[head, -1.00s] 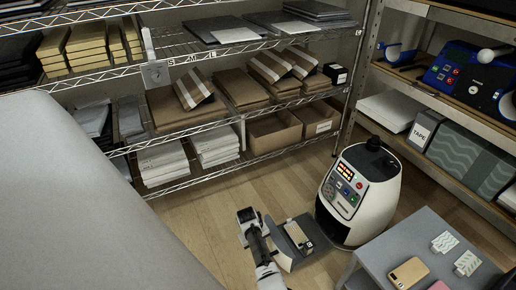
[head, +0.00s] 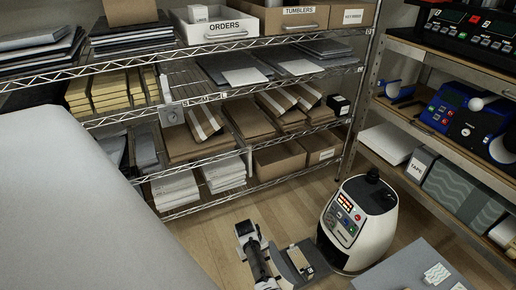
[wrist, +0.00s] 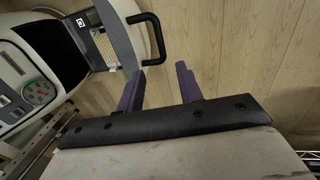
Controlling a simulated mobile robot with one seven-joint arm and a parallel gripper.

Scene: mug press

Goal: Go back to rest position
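My gripper (wrist: 160,80) shows in the wrist view with its two purple fingers apart. Wooden floor and no held object show between them, so it is open and empty. The dark bar of the gripper spans the lower middle of that view. In the head view a white and black jointed part stands low in the middle. I cannot make out the fingertips there.
A white rounded machine with a button panel (head: 358,222) stands on the floor. A grey table (head: 410,268) is at lower right. Wire shelves (head: 205,208) line the back and a loaded rack (head: 440,205) the right. Bare floor (head: 200,245) lies in front.

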